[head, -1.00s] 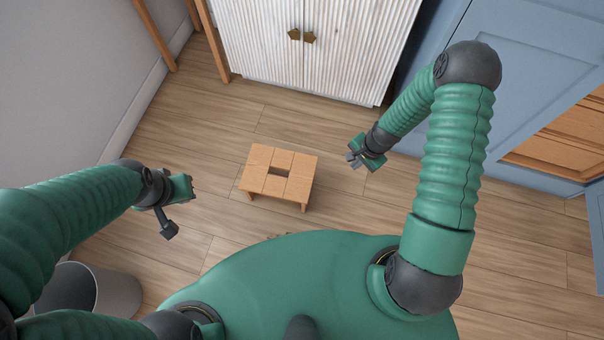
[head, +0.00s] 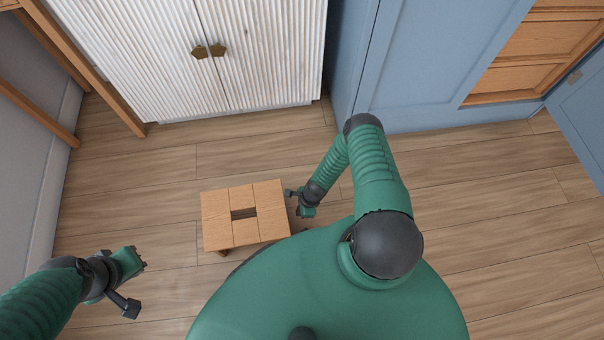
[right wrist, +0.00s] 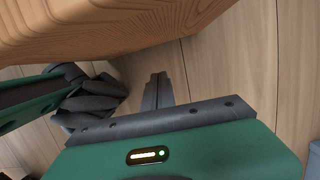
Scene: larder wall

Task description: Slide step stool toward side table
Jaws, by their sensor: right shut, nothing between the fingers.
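The step stool (head: 218,215), light wood with a slot in its slatted top, stands upright on the floor just in front of my body. Its near edge is partly hidden by my body. My right gripper (head: 304,212) is low beside the stool's right side, shut and empty. In the right wrist view the shut fingers (right wrist: 157,90) are close to the wooden stool (right wrist: 110,25) above them; I cannot tell whether they touch. My left gripper (head: 141,264) is left of the stool, apart from it; its jaw state is unclear. Wooden legs (head: 95,75) at upper left may belong to the side table.
A white ribbed cabinet (head: 160,60) with brass handles stands at the back. A blue cabinet (head: 430,60) stands at upper right with an open door (head: 585,125). The floor (head: 130,190) between the stool and the wooden legs is clear.

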